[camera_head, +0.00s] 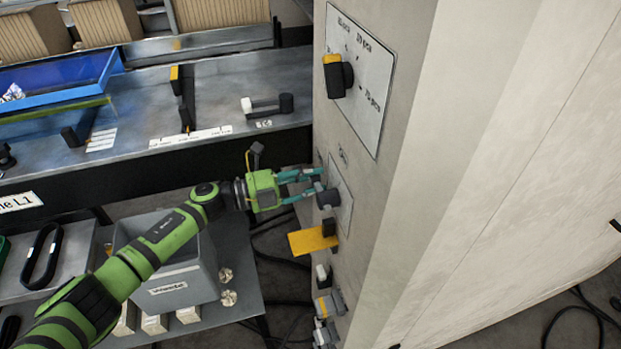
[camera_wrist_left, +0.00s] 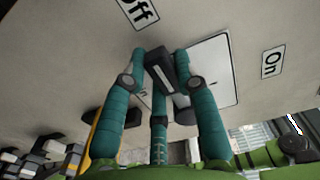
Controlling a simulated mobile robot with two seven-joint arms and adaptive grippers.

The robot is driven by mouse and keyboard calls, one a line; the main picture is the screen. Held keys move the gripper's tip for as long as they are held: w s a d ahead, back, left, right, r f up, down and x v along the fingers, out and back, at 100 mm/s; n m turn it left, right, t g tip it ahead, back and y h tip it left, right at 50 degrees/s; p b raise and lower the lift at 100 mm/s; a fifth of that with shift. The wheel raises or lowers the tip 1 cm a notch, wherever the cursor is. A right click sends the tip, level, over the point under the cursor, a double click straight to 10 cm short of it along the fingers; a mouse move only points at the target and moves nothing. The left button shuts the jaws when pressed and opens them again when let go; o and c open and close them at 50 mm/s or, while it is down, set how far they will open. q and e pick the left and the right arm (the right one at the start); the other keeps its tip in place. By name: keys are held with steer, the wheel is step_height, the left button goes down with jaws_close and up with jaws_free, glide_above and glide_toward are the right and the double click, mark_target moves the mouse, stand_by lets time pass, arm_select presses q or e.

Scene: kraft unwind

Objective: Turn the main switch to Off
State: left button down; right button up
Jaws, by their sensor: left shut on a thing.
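The main switch is a dark knob (camera_head: 327,198) on a pale plate on the cabinet's side. In the left wrist view, the black knob (camera_wrist_left: 161,72) has a light mark and sits between an "Off" label (camera_wrist_left: 137,12) at upper left and an "On" label (camera_wrist_left: 271,63) at right. Its upper end leans a little toward the "Off" side; the exact setting is hard to read. My left gripper (camera_head: 308,185) reaches the knob from the left, its teal fingers shut on it. The fingers (camera_wrist_left: 160,80) hide part of the knob and plate. My right gripper is out of view.
A larger black-and-yellow knob (camera_head: 337,76) sits on a plate higher on the cabinet (camera_head: 400,200). A yellow tab (camera_head: 313,240) and smaller grey fittings (camera_head: 328,305) stick out just below the switch. A metal bench (camera_head: 215,100) and a grey bin (camera_head: 180,270) stand to the left.

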arm_select(q)
steer(key=c, duration=0.9)
jaws_free()
steer(key=shift+c, duration=0.2)
steer(key=v, duration=1.2)
